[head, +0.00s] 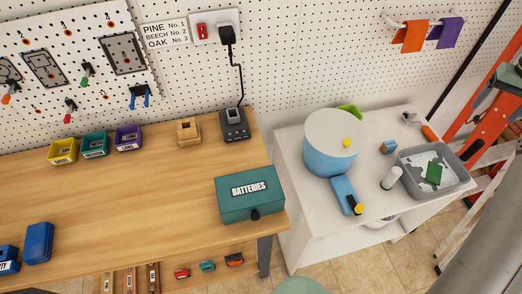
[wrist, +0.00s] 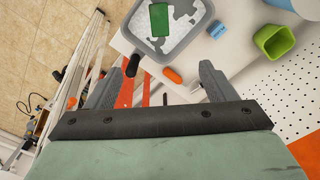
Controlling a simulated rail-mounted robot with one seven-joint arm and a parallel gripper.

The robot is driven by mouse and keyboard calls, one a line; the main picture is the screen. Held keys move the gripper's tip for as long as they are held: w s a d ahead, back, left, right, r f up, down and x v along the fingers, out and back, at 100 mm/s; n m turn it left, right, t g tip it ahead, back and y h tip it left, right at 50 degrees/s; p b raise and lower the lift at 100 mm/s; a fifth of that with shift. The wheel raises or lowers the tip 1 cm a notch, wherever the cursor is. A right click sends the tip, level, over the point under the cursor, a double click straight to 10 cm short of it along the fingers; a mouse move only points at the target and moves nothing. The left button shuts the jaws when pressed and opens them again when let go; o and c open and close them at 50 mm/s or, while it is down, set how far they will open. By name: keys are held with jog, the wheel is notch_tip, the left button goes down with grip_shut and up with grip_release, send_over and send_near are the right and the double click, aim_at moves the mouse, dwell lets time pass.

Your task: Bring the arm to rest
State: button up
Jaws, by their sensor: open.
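My gripper (wrist: 162,72) shows in the wrist view with its two grey fingers wide apart and nothing between them. It points past the edge of the white side table, above the orange-handled tool (wrist: 172,75) and the orange ladder parts. In the head view a grey-green piece at the right edge, in front of the ladder, may be part of my arm, but I cannot tell. The fingers cannot be made out clearly there.
The white table (head: 290,150) holds a blue-and-white drum (head: 330,155), a grey tray (head: 462,180) and small items. An orange ladder (head: 490,100) stands at right. A teal batteries box (head: 250,205) sits on the wooden bench (head: 130,210), whose middle is clear. A pegboard is behind.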

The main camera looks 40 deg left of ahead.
dwell(0.3)
jog(key=s+r+m, duration=0.1)
jog(key=s+r, duration=0.1)
jog(key=s, duration=0.7)
jog(key=s+r, duration=0.2)
jog(key=s, duration=0.8)
jog(key=s+f, duration=0.4)
jog(key=s, duration=0.8)
jog(key=s+f, duration=0.5)
jog(key=s, duration=0.8)
jog(key=shift+s+m+t, duration=0.3)
jog(key=shift+m+t, duration=0.1)
jog(key=shift+f, duration=0.1)
